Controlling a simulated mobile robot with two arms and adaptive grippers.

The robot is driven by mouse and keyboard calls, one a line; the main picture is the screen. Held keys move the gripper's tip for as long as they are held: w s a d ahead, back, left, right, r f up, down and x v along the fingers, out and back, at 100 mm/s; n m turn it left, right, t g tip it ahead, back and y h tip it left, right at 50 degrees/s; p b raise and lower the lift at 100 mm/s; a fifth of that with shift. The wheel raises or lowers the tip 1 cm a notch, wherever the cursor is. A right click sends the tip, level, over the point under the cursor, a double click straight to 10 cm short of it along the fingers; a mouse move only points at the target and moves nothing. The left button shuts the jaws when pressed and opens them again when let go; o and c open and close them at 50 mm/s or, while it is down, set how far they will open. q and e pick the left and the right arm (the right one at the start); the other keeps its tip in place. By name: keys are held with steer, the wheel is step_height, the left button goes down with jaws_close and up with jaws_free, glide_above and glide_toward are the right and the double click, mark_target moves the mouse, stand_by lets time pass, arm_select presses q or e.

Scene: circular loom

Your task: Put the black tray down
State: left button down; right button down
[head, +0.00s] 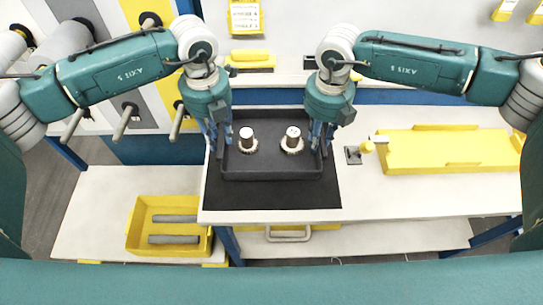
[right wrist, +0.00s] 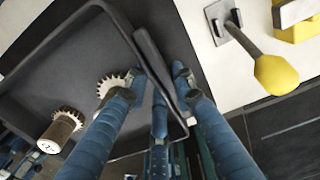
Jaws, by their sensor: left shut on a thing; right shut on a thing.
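The black tray (head: 272,176) is over the black mat (head: 272,198) at the left end of the white table; I cannot tell whether it touches the mat. Two gear-like parts with pale tops, one left (head: 247,142) and one right (head: 292,142), stand upright inside it. My left gripper (head: 218,138) is shut on the tray's left wall. My right gripper (head: 321,138) is shut on its right wall. In the right wrist view the fingers (right wrist: 157,78) straddle the tray's rim, and the tray floor (right wrist: 70,75) shows both parts.
A yellow-knobbed lever (head: 367,147) stands on the table just right of the tray. A large yellow tray (head: 440,166) lies further right. A yellow bin (head: 137,240) with two grey bars is on the lower shelf at left. The mat's front strip is clear.

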arm_select(q)
steer(key=shift+a+f, duration=0.15)
steer(key=shift+f, duration=0.05)
arm_select(e)
steer(key=shift+d+f, duration=0.25)
steer(key=shift+d, duration=0.05)
